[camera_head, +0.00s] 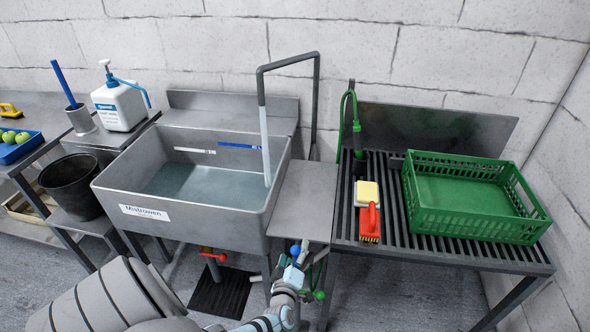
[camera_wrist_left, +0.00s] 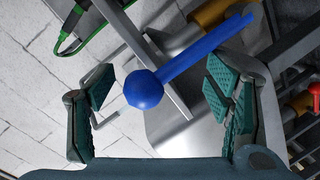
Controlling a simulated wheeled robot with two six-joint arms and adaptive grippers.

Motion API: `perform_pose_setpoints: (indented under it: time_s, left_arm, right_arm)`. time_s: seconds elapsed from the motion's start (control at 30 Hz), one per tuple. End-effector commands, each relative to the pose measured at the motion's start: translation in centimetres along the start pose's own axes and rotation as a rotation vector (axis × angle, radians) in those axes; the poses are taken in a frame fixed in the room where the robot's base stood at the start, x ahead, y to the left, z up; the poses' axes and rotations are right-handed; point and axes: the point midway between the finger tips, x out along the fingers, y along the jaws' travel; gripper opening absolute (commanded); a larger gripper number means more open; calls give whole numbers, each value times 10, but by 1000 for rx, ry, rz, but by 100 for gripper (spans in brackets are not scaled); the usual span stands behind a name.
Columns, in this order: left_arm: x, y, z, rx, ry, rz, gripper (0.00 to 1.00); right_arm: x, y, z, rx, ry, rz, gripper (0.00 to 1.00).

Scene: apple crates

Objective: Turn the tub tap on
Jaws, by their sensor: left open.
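A blue tap lever with a round knob (camera_head: 295,250) stands below the right side of the metal tub (camera_head: 190,215). In the left wrist view, the blue knob (camera_wrist_left: 144,90) and its rod lie between the finger pads, with a gap on each side. My left gripper (camera_head: 293,272) is open around the knob, not closed on it. Its fingers (camera_wrist_left: 158,92) are teal and spread. A filler pipe (camera_head: 264,125) bends over the tub, which holds water. My right gripper is not in view.
A red handle (camera_head: 213,253) sits under the tub, and a green knob (camera_head: 319,295) is close to my left gripper. A slatted table (camera_head: 450,253) at the right carries a green crate (camera_head: 480,222) and a red brush (camera_head: 370,222). A black bucket (camera_head: 70,185) stands left of the tub.

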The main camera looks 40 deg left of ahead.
Motion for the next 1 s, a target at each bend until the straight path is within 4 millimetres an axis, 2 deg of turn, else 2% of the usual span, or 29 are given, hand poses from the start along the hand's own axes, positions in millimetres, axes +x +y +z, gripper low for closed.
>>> perform_pose_setpoints:
  time_s: [0.17,0.27,0.5,0.63,0.73,1.0]
  left_arm:
    - [-4,0,-1,0,2,3,72]
    - [-17,0,0,1,0,3,72]
    - [-83,1,2,0,-3,0,72]
    - [-109,1,2,1,-2,-1,72]
    - [-118,1,2,3,-2,1,72]
    - [-119,2,2,3,-2,2,72]
  right_arm:
    - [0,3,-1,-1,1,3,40]
    - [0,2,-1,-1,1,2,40]
    - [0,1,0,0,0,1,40]
    - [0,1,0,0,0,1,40]
    - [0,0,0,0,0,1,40]
    - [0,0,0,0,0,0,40]
